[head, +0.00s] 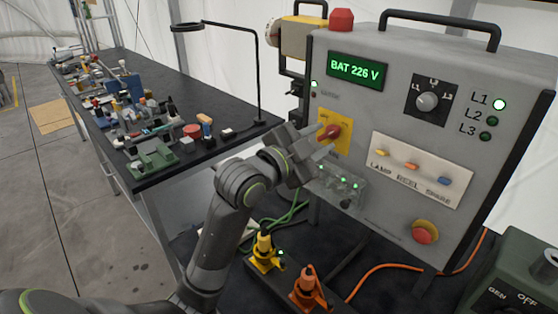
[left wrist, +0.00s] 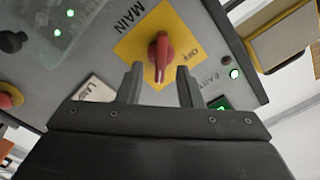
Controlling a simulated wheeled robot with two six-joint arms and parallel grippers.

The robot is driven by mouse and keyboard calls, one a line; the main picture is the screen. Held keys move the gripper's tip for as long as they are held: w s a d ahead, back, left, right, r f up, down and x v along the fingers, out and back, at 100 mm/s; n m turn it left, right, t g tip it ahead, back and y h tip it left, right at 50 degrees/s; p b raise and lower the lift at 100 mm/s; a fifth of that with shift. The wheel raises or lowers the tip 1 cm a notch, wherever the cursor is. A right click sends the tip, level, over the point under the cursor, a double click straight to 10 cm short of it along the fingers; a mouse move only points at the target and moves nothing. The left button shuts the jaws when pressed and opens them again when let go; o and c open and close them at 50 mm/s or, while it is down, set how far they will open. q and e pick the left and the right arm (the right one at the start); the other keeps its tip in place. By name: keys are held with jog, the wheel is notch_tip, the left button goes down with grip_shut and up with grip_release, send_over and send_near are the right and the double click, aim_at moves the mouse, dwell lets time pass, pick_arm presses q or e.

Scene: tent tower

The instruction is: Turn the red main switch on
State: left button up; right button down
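The red main switch (head: 331,132) is a rotary knob on a yellow plate (head: 341,118) on the grey panel's left side. In the left wrist view the red knob (left wrist: 160,57) and yellow plate (left wrist: 183,36) with the words MAIN and OFF show close up. My left gripper (head: 314,146) is in front of the switch. In the left wrist view its two fingers (left wrist: 158,86) are apart, one on each side of the knob's near end, with gaps to it. My right gripper is not in view.
The grey panel (head: 375,90) has a display reading BAT 226 V (head: 358,70), a selector knob (head: 428,102), a lamp strip (head: 415,170) and a red emergency button (head: 425,232). Yellow (head: 264,252) and orange (head: 308,288) plugs stand below. A cluttered black table (head: 225,150) is at left.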

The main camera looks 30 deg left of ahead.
pick_arm(q)
jog(key=p+v, duration=1)
jog(key=v, duration=0.5)
jog(key=shift+s, duration=0.25)
jog(key=shift+a, duration=0.1)
